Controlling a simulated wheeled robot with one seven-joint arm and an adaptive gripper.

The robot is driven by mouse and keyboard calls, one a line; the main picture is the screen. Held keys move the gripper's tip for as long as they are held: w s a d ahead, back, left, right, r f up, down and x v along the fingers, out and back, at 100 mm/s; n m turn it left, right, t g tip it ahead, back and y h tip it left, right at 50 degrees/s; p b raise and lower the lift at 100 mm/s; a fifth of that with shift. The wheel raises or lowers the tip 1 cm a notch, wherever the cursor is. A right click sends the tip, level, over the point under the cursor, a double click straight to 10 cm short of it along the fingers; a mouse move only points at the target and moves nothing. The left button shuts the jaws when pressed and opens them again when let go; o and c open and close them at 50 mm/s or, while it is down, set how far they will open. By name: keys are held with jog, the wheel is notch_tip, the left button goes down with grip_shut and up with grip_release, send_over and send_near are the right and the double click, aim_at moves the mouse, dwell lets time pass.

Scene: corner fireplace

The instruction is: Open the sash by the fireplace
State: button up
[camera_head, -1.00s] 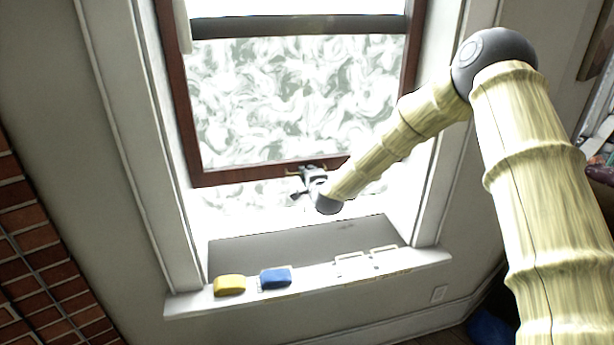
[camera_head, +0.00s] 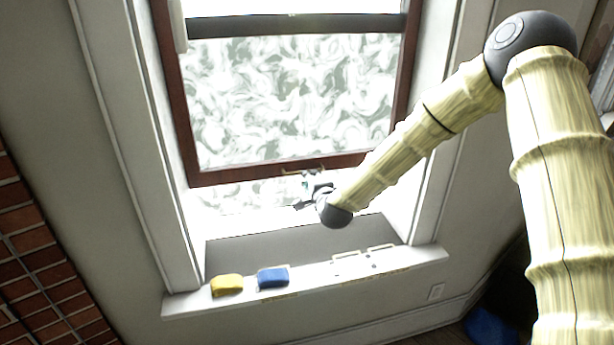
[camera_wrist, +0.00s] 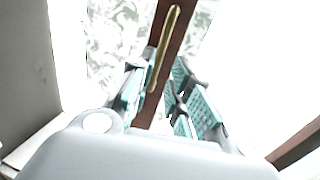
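The sash (camera_head: 185,125) has a dark red-brown frame around patterned white-green glass. Its bottom rail (camera_head: 235,177) stands well above the sill, with a bright gap below. A brass pull bar (camera_wrist: 163,50) runs along the rail in the wrist view, where the rail (camera_wrist: 180,45) appears slanted. My gripper (camera_head: 304,198) is just below the rail, near the pull. In the wrist view my gripper (camera_wrist: 160,100) has its teal-padded fingers apart on either side of the rail's line, with nothing visibly clamped. Whether the fingers touch the rail cannot be told.
The white sill (camera_head: 190,302) carries a yellow block (camera_head: 227,285), a blue block (camera_head: 273,277) and two pale outlined shapes at right. White casing (camera_head: 140,150) flanks the window. Brickwork (camera_head: 35,255) stands at the left. A blue object (camera_head: 490,327) lies on the floor at lower right.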

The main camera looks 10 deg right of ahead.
jog(key=shift+v, duration=2.2)
jog(key=s+a+f+n+g, duration=0.1)
jog(key=s+f+n+g, duration=0.3)
jog(key=s+f, duration=0.85)
jog(key=s+a+f+n+g, duration=0.2)
jog(key=s+f+n+g, duration=0.25)
jog(key=s+f, duration=0.85)
jog(key=s+d+f+n+g, duration=0.1)
jog(key=s+f+n+g, duration=0.1)
jog(key=s, duration=0.7)
jog(key=s+d+f+n+g, duration=0.2)
jog(key=s+f+n, duration=0.1)
jog(key=s+f, duration=0.4)
jog(key=s+d+f+n+g, duration=0.2)
jog(key=s+f, duration=0.3)
jog(key=s, duration=0.7)
jog(key=shift+s+d+n+g+h, duration=0.35)
jog(key=shift+n+g, duration=0.2)
jog(key=shift+n, duration=0.3)
